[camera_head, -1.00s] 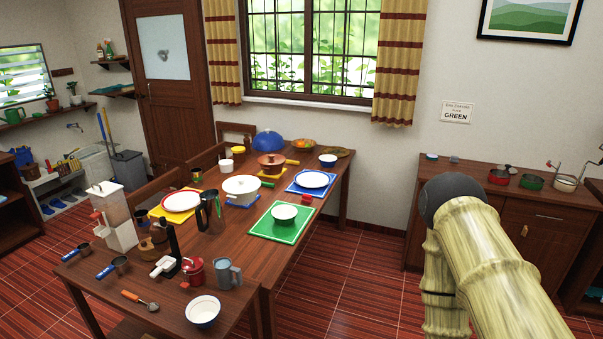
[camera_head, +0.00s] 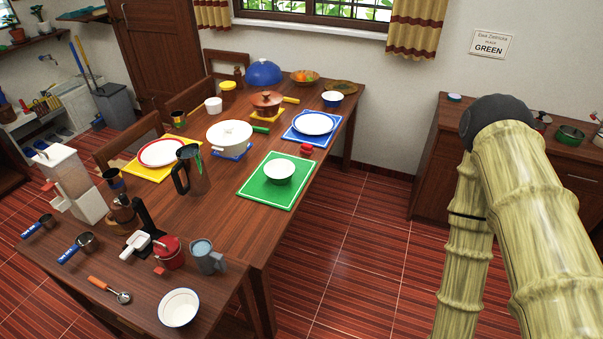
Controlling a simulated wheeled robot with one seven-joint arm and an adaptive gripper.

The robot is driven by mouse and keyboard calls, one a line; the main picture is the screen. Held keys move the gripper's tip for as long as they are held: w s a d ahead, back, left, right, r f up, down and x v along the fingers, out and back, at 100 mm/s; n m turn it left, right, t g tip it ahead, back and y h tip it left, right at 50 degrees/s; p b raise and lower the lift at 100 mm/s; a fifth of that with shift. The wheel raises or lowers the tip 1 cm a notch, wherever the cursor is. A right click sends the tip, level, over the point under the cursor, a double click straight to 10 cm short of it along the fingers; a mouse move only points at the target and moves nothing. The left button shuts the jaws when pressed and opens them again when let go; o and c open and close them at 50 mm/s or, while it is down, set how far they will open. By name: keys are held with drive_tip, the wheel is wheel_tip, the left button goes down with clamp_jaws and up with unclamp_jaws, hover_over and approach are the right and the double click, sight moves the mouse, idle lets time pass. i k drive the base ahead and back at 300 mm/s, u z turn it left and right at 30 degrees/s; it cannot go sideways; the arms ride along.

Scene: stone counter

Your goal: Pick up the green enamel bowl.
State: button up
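A small bowl (camera_head: 279,170), white inside, sits upright on a green mat (camera_head: 256,195) near the table's right edge; its outside colour is too small to tell. A green round vessel (camera_head: 568,137) stands on the wooden cabinet at the right; I cannot tell whether it is an enamel bowl. A white bowl with a blue rim (camera_head: 179,307) is at the table's near end. My arm crosses the right side; my gripper is out of view.
The long wooden table (camera_head: 225,212) also holds a white pot (camera_head: 230,134), a tall dark jug (camera_head: 188,168), a red canister (camera_head: 168,252), a grey-blue mug (camera_head: 206,256) and several other things. Red tiled floor (camera_head: 355,225) is clear between table and cabinet (camera_head: 440,165).

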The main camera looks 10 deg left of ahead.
sight(279, 171)
drive_tip(key=z, duration=0.45)
drive_tip(key=i, duration=0.95)
drive_tip(key=u, duration=1.75)
